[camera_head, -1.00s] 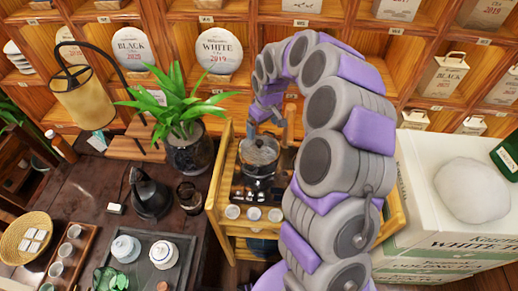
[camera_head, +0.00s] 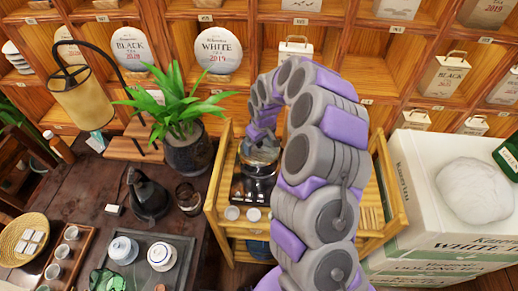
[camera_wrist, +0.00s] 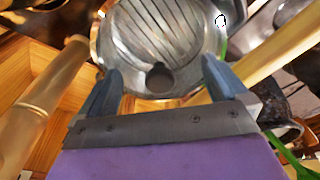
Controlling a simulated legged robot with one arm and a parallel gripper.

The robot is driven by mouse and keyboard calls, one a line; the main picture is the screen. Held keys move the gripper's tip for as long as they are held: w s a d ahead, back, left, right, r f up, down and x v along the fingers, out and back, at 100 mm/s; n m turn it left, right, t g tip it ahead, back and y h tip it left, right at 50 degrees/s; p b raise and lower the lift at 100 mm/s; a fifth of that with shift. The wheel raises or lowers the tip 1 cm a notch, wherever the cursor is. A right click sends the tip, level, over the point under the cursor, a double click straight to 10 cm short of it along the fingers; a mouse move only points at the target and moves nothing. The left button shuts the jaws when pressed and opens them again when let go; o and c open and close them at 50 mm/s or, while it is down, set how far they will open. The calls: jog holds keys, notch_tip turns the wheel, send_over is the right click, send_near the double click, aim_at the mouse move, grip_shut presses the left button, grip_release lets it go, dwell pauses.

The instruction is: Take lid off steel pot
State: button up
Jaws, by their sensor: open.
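The steel pot (camera_head: 258,186) stands on the wooden cart, partly hidden behind my arm in the head view. Its shiny lid (camera_wrist: 165,40) fills the top middle of the wrist view, with a dark round knob (camera_wrist: 159,76) near its lower edge. My gripper (camera_wrist: 158,84) is open, its two blue-grey fingers apart on either side of the knob and not closed on it. In the head view my gripper is over the pot, its fingers mostly hidden. Whether the fingers touch the lid cannot be told.
The wooden cart (camera_head: 222,190) has raised rails and holds small white cups (camera_head: 232,213) in front of the pot. A potted plant (camera_head: 186,150) stands close on the left. White boxes (camera_head: 415,190) stand to the right. Shelves of tea line the back.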

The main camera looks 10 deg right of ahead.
jog(key=shift+s, duration=0.15)
jog(key=c, duration=1)
jog(key=shift+s+a+f, duration=0.1)
jog(key=shift+s+a, duration=0.05)
jog(key=shift+s, duration=0.1)
jog(key=c, duration=0.8)
